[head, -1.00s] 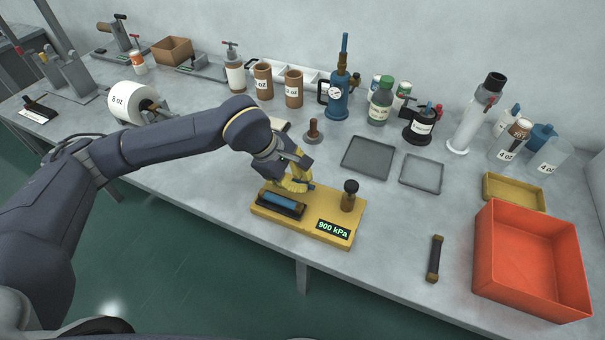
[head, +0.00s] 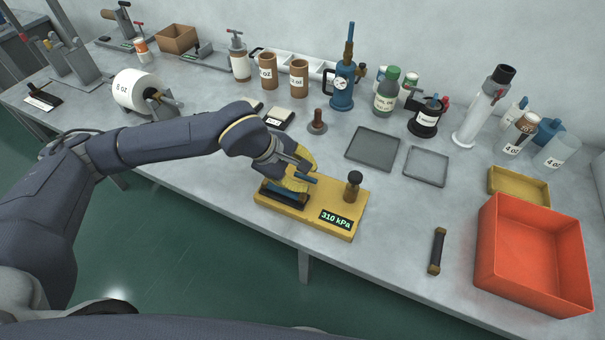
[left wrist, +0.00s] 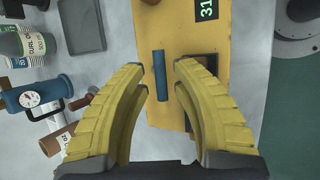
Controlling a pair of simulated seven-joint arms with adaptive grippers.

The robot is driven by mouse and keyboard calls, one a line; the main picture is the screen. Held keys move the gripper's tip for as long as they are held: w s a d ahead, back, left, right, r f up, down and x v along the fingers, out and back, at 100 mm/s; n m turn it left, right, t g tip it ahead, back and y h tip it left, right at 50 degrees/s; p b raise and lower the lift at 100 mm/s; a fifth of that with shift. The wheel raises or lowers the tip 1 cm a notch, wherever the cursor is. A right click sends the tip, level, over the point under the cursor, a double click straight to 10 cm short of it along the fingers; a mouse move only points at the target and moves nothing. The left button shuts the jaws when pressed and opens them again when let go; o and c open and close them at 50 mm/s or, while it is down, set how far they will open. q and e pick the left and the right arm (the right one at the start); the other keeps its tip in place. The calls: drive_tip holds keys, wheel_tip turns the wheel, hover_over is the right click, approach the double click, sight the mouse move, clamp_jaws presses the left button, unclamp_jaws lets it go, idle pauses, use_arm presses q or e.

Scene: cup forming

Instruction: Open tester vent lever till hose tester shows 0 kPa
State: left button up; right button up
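The yellow hose tester (head: 310,221) lies on the bench, its screen (head: 336,220) reading 310 kPa. A short hose (head: 284,194) lies in the dark cradle at its left end. The blue vent lever (head: 306,177) sticks out beside my left gripper (head: 297,174), above the tester's back edge. In the left wrist view, the lever (left wrist: 161,76) lies between the two yellow fingers, with a visible gap on each side. The left gripper is open around it. The fingers hide part of the cradle and the lever's pivot. My right gripper is not in view.
A black-knobbed post (head: 353,187) stands on the tester's right end. A short dark hose piece (head: 437,251) and an orange bin (head: 530,262) are to the right. Grey trays (head: 372,148) and a wooden-handled stamp (head: 317,122) stand behind.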

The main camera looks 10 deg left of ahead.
use_arm(q)
drive_tip(key=shift+o, duration=0.4)
drive_tip(key=shift+r, duration=0.15)
drive_tip(key=v, duration=1.1)
drive_tip(key=shift+a+r, duration=0.15)
drive_tip(key=shift+r, duration=0.2)
drive_tip(key=shift+s, duration=0.15)
